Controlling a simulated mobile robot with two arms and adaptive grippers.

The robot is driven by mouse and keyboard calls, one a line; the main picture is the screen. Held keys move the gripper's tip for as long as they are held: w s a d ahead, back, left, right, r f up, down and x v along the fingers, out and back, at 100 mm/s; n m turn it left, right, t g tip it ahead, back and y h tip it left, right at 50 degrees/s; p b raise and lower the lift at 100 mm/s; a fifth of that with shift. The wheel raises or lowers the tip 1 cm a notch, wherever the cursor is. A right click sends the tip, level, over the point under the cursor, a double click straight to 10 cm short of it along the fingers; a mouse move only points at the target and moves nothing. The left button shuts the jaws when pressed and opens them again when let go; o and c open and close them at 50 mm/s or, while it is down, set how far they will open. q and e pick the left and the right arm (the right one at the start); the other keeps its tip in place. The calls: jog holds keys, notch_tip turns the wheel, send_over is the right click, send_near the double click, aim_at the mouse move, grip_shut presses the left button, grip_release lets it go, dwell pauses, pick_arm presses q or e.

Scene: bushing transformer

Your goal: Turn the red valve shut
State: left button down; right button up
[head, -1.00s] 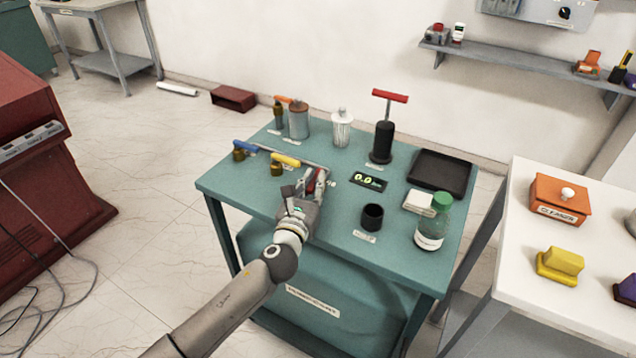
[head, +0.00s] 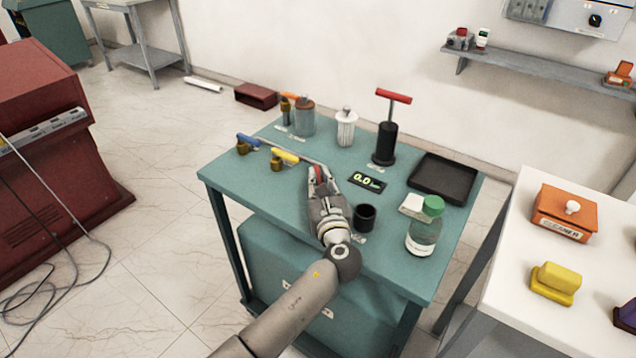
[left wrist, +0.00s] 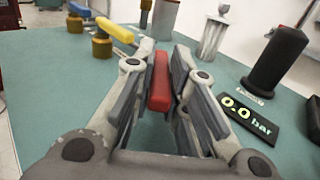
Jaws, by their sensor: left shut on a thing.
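The red valve handle (head: 319,174) is at the back-left part of the green table, at the right end of a row with blue and yellow valve handles. My left gripper (head: 317,176) reaches in from the near side and is shut on it. In the left wrist view the red handle (left wrist: 160,82) lies lengthwise between the two finger pads. The valve body under it is hidden by the fingers. The yellow valve handle (left wrist: 115,30) and blue valve handle (left wrist: 81,10) stand to the left of the gripper. My right gripper is not in view.
A gauge reading 0.0 bar (head: 367,182) lies right of the gripper. A black hand pump (head: 386,143) with a red T-handle stands behind. A black cup (head: 365,216) is close to the wrist. A green-capped bottle (head: 424,237) and black tray (head: 443,179) stand further right.

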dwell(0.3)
pick_arm(q)
jog(key=c, duration=1.4)
grip_release()
jog(key=shift+d, duration=0.1)
jog(key=shift+c, duration=0.2)
jog(key=v, duration=1.2)
